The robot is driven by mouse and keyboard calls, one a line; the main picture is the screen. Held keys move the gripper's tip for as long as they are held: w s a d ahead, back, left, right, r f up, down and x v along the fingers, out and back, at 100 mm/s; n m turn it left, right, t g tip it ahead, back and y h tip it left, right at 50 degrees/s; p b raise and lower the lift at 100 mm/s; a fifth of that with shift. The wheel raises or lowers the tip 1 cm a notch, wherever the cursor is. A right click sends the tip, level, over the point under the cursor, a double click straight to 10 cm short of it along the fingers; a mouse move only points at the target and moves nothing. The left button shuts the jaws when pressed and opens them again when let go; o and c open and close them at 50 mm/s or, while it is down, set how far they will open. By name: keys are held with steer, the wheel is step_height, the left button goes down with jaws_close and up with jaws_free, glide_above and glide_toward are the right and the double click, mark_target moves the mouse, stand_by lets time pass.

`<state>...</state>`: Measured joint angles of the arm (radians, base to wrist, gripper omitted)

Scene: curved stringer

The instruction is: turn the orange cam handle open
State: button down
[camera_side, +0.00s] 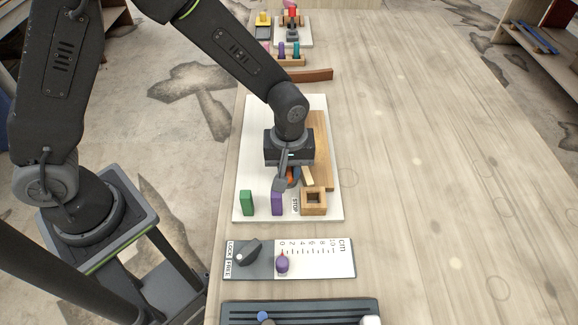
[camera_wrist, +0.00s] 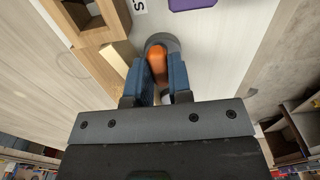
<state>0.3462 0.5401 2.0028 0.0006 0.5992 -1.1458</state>
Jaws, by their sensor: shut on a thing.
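The orange cam handle (camera_wrist: 157,62) shows between my two blue finger pads in the wrist view, with a grey rounded part (camera_wrist: 163,39) around its far end. My gripper (camera_wrist: 159,78) is shut on the handle. In the side view my gripper (camera_side: 291,184) is low over the white board (camera_side: 255,150), and only a sliver of the orange handle (camera_side: 290,175) shows beside the fingers. The handle's lower part and pivot are hidden. A pale wooden piece (camera_side: 308,177) lies close to the right of the fingers, also in the wrist view (camera_wrist: 121,52).
A wooden block with a square opening (camera_side: 313,212), a STOP label (camera_side: 295,205), a purple block (camera_side: 277,203) and a green block (camera_side: 246,203) stand at the board's front. A centimetre scale panel (camera_side: 335,258) lies in front. The table at right is clear.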

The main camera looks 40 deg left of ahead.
steer(key=c, duration=1)
jaws_free()
steer(key=shift+c, duration=0.2)
